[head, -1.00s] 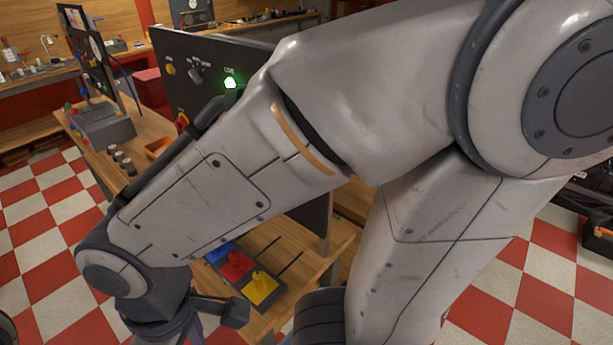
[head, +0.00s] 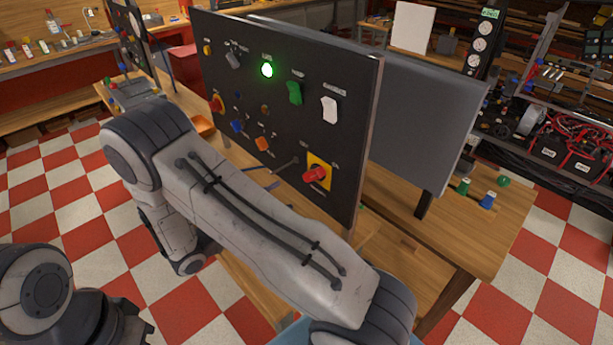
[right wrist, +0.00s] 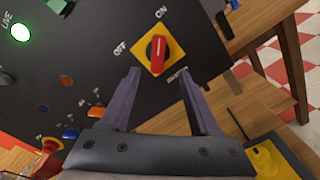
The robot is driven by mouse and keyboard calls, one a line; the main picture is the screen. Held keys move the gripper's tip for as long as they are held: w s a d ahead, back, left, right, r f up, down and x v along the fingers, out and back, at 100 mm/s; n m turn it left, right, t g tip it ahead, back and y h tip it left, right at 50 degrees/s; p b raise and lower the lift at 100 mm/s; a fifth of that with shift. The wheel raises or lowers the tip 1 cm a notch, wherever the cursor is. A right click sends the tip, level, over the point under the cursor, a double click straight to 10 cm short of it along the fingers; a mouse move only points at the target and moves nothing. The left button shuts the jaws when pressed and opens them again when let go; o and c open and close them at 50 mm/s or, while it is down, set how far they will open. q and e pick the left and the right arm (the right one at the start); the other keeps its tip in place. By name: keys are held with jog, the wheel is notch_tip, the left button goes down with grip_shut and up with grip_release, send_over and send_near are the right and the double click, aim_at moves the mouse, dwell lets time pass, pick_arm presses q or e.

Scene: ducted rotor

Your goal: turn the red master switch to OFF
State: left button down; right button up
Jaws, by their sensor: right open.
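The red master switch (head: 315,174) is a red handle on a yellow plate on the dark panel (head: 345,130). In the right wrist view the switch (right wrist: 157,52) has its handle in line with the ON label; OFF is to its left. My right gripper (right wrist: 158,74) is open, its two dark fingers pointing at the panel. Its tips are on either side of the handle's near end; contact cannot be told. In the head view only thin finger parts of the right gripper (head: 275,175) show past my arm. My left arm shows at the lower left; its jaws are unclear.
The panel also carries a lit green lamp (head: 267,70), a green switch (head: 295,93), a white switch (head: 329,109) and several small knobs. A yellow pedal (right wrist: 268,158) shows low in the right wrist view. A grey board (head: 425,120) stands behind the panel.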

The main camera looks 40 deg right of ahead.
aim_at(310, 177)
jog(key=d+p, duration=0.1)
jog(key=d, duration=0.2)
jog(key=d+p, duration=0.1)
jog(key=d, duration=0.2)
jog(key=w+d+p, duration=0.1)
jog(key=d+p, duration=0.1)
jog(key=d, duration=0.1)
jog(key=shift+d, duration=0.35)
jog(key=shift+w+d+f, duration=0.1)
jog(key=shift+d+f, duration=0.05)
jog(key=shift+d, duration=0.3)
grip_shut()
